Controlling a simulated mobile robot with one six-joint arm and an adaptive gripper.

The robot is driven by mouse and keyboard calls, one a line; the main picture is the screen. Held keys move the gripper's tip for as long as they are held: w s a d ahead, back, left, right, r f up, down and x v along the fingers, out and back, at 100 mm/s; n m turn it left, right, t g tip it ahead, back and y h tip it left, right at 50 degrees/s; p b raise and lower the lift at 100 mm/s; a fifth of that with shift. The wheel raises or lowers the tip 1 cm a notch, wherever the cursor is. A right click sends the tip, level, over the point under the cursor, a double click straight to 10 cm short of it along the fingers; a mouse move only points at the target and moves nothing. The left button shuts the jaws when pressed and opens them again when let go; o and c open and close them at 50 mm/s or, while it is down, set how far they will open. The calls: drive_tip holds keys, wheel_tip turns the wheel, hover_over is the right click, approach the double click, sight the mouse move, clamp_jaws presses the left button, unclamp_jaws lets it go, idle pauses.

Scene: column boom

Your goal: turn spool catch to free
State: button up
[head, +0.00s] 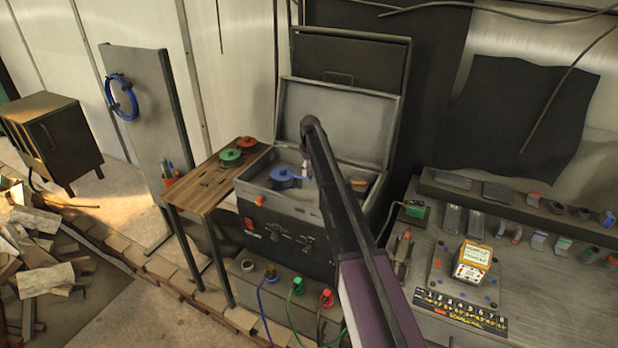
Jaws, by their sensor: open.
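A blue spool (286,178) lies in the open grey case (290,208), near its left side. Its small catch cannot be made out at this size. My arm reaches in from the lower right, and its end bends down over the case. My gripper (307,173) is small in the picture, just right of the blue spool, with its jaws open. My arm link hides part of it, and whether it touches the spool cannot be told.
A wooden side table (205,183) at the case's left holds a green spool (230,156) and a red spool (248,144). The raised case lid (340,115) stands behind. A bench (410,290) with a yellow meter (472,262) is at right.

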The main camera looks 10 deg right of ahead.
drive_tip(key=shift+f+b, duration=0.45)
drive_tip(key=shift+f, duration=0.25)
clamp_jaws()
drive_tip(key=shift+a, duration=0.1)
